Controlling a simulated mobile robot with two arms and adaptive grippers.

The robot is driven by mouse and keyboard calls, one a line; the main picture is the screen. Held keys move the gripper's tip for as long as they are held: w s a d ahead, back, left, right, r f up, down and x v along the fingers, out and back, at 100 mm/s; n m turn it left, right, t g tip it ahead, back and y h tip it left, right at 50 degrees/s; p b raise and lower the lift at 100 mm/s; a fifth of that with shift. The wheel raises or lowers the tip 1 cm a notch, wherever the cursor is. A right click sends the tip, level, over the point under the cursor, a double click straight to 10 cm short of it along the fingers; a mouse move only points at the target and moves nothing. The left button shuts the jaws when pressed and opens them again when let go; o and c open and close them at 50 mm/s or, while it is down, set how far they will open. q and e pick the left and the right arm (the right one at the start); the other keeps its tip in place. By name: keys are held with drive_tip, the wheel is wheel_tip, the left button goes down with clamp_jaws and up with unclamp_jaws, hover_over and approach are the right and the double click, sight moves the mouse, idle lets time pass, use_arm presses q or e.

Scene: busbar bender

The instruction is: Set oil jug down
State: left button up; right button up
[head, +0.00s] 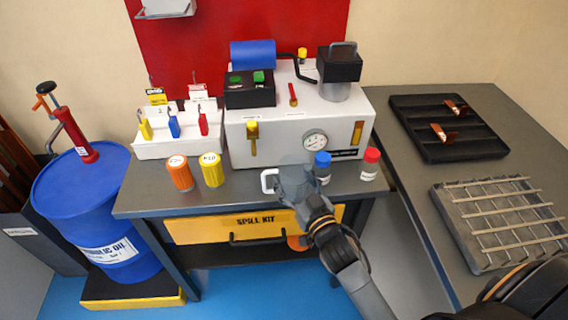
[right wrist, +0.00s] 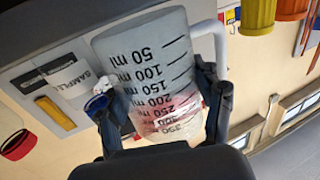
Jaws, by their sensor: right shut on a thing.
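The oil jug (head: 297,178) is a translucent grey measuring jug with a white handle (head: 268,181). It is at the front of the grey bench (head: 130,201), between the yellow can and the blue-capped bottle. My right gripper (head: 300,198) is shut on the jug from the front. In the right wrist view, the jug (right wrist: 150,70) shows black ml marks between the two fingers of the gripper (right wrist: 165,112). I cannot tell whether the jug's base touches the bench. My left gripper is not in view.
An orange can (head: 180,174) and a yellow can (head: 211,170) stand left of the jug. The white machine (head: 275,140) with a gauge is behind. A yellow spill kit drawer (head: 200,230) is below.

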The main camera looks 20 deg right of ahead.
sight(288, 171)
drive_tip(key=shift+w, duration=0.75)
drive_tip(key=w, duration=0.3)
drive_tip(key=shift+w+a, duration=0.1)
drive_tip(key=shift+w, duration=0.25)
drive_tip(key=shift+f+p, duration=0.1)
drive_tip(key=shift+p, duration=0.3)
drive_tip(key=shift+s, duration=0.1)
drive_tip(key=shift+f, duration=0.2)
drive_tip(key=o, duration=1)
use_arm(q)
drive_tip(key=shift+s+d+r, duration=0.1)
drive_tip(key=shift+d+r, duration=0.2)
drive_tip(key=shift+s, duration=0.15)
use_arm(e)
drive_tip(key=shift+r, duration=0.15)
